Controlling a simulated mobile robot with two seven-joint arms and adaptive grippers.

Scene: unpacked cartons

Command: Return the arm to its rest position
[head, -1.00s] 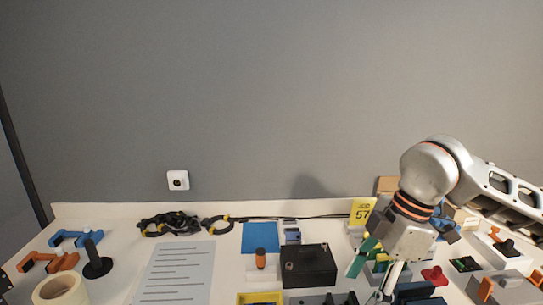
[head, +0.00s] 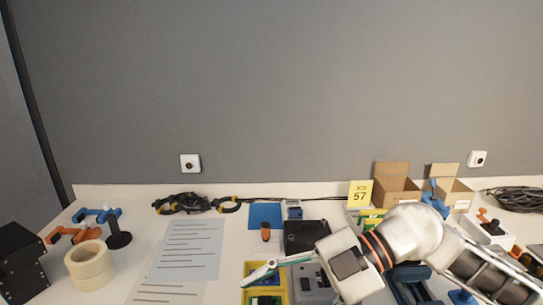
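My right arm comes in from the right, low across the table. Its gripper (head: 262,271) points left over a yellow bin (head: 248,297) near the front edge of the view. A pale, teal-edged finger shows. The fingers overlap in this view, so I cannot tell how far apart they are, and no held object is clear. My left gripper is not in view.
A black box (head: 304,236) and grey case (head: 308,288) lie close to the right gripper. Cartons (head: 397,191) stand behind the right arm. Printed sheets (head: 187,249), tape rolls (head: 90,265) and a black stand (head: 118,236) are left. Free table lies between them.

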